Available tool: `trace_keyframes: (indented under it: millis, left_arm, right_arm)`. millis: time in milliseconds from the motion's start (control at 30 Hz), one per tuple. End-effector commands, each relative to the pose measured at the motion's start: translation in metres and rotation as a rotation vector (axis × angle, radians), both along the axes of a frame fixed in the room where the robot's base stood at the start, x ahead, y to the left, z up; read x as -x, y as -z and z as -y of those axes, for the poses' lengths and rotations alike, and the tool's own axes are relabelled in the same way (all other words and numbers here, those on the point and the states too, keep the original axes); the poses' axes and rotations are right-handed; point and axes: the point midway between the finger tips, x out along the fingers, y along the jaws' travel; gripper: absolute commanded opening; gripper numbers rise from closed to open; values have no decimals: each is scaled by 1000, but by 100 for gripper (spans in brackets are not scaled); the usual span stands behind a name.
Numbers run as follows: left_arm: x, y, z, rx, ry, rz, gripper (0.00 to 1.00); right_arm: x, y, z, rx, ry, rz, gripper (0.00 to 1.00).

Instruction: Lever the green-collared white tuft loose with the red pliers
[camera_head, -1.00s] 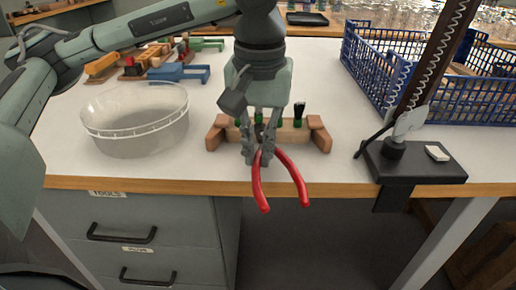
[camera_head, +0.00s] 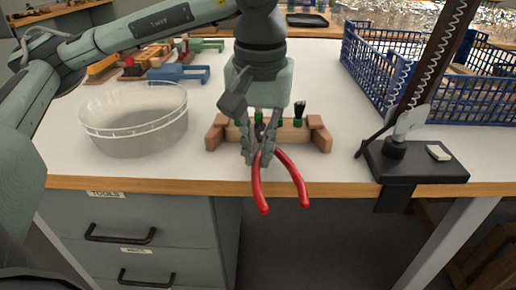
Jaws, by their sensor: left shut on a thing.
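My left gripper (camera_head: 262,152) points down over the front of the bench and is shut on the red pliers (camera_head: 288,175). The pliers' red handles hang spread toward the bench's front edge, and their jaws are at the wooden block (camera_head: 318,134). Green-collared tufts stand in the block. One with black bristles (camera_head: 299,112) shows right of the gripper; another green collar (camera_head: 258,117) shows behind the gripper. The gripper hides much of the block's middle, so I cannot make out the white tuft or whether the pliers' jaws touch it. My right gripper is not in view.
A clear round tub (camera_head: 135,125) stands left on the white bench (camera_head: 200,168). Blue, green and orange clamps (camera_head: 180,74) lie behind it. A blue crate (camera_head: 440,85) and a black stand (camera_head: 415,165) are at the right. Drawers (camera_head: 140,235) are below.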

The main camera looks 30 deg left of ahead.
Motion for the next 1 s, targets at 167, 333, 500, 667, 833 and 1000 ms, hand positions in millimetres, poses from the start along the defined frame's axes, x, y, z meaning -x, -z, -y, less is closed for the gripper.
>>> trace_keyframes:
  millis: [167, 333, 500, 667, 833, 1000]
  left_arm:
    - [0, 0, 0, 0, 0, 3, 0]
    - [0, 0, 0, -4, 0, 6, 0]
    - [0, 1, 0, -8, 0, 10, 0]
    - [0, 2, 0, -11, 0, 14, 0]
    - [0, 2, 0, -16, -1, 18, 0]
    - [0, 2, 0, -19, -1, 22, 0]
  right_arm:
    - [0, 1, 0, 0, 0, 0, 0]
    - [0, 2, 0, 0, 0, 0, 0]
    - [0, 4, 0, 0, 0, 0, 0]
    - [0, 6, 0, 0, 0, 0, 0]
    - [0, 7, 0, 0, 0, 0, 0]
    - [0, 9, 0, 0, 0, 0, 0]
